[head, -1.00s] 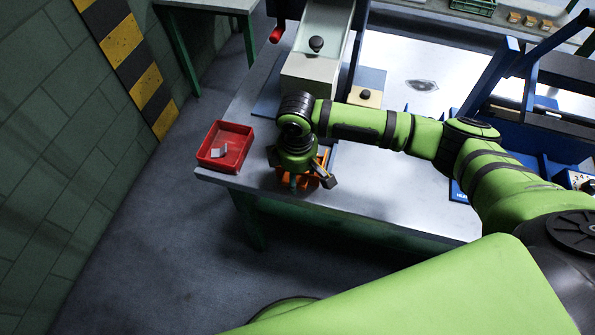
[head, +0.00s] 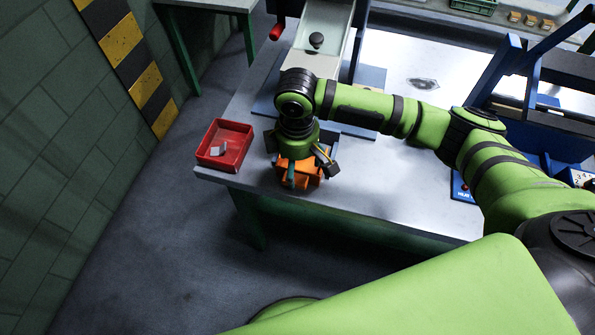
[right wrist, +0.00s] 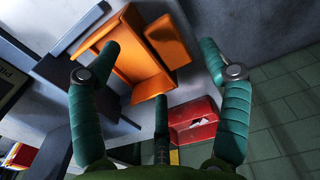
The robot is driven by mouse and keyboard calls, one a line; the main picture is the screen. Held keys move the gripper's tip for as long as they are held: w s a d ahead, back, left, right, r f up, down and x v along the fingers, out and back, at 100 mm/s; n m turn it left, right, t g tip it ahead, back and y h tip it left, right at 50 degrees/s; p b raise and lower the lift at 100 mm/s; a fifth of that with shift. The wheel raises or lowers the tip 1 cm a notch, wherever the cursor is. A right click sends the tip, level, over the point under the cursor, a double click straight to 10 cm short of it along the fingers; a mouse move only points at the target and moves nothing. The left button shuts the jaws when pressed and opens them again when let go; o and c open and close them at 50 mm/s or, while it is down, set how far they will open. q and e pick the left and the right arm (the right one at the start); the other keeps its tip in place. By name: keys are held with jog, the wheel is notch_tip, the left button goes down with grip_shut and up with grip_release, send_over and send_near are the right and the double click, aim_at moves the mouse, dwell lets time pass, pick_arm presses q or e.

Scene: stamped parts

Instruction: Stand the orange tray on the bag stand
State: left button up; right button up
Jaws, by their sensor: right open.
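The orange tray (head: 308,182) is near the front left edge of the table, partly hidden under my right gripper (head: 300,172) in the head view. In the right wrist view the tray (right wrist: 130,62) shows its orange walls and compartments between and beyond the fingers. My right gripper (right wrist: 161,62) is open, its teal fingers spread around the view of the tray; contact cannot be told. I cannot make out for sure which thing is the bag stand. My left gripper is not in view.
A red bin (head: 223,146) with a small grey piece stands left of the gripper, at the table's left edge. A grey chute (head: 324,25) with a black knob stands behind the arm. A blue frame (head: 497,68) is at the right.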

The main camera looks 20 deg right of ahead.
aim_at(297, 174)
notch_tip(297, 174, up, 8)
jog(key=b, duration=0.1)
jog(key=shift+f, duration=0.1)
dwell(0.5)
